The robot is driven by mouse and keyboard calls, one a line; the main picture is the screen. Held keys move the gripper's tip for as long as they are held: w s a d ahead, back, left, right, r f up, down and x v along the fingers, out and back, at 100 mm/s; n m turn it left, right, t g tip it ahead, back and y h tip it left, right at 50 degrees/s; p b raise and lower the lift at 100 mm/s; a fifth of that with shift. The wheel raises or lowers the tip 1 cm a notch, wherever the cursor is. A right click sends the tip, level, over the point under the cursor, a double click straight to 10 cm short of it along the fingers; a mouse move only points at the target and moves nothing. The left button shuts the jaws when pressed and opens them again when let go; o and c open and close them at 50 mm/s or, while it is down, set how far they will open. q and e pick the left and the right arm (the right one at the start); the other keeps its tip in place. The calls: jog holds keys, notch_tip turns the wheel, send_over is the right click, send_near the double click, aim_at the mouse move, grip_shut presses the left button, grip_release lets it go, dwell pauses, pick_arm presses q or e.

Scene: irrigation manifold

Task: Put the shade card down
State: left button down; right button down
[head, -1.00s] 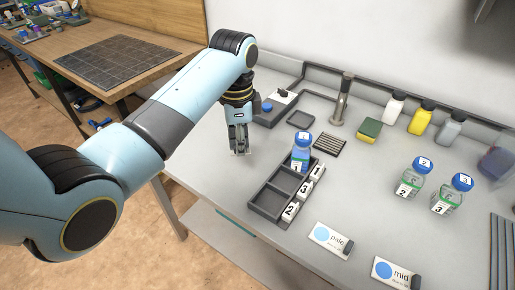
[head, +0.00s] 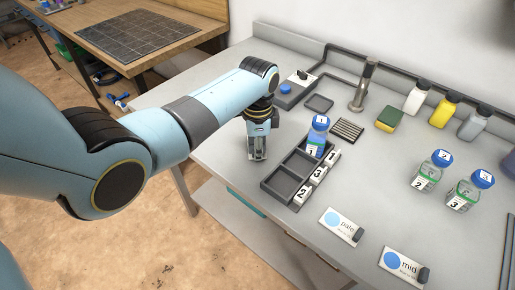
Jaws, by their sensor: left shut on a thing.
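My left gripper (head: 257,154) points down over the grey bench, just left of the tray. It is shut on the shade card, which the fingers hide almost wholly; only a pale sliver may show at the tips. I cannot tell whether it touches the bench. Two other cards lie flat at the front: a "pale" card (head: 340,226) with a light blue dot and a "mid" card (head: 402,266) with a stronger blue dot. My right gripper is out of view.
A dark tray (head: 268,187) has bottle 1 (head: 318,138) with blue liquid in its far compartment; its other compartments look empty. Bottles 2 (head: 427,171) and 3 (head: 468,191) stand at the right. A sponge (head: 389,119) and a tap (head: 363,88) are behind. The bench's front-left edge is close.

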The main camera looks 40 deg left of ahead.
pick_arm(q)
jog(key=shift+f, duration=0.1)
jog(key=c, duration=1.3)
grip_release()
jog(key=shift+c, duration=0.2)
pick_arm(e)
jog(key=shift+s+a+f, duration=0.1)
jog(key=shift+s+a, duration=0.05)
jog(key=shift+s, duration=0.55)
pick_arm(q)
jog(key=shift+r, duration=0.3)
notch_tip(320, 180, up, 12)
jog(key=shift+f+p, duration=0.15)
jog(key=shift+p, duration=0.15)
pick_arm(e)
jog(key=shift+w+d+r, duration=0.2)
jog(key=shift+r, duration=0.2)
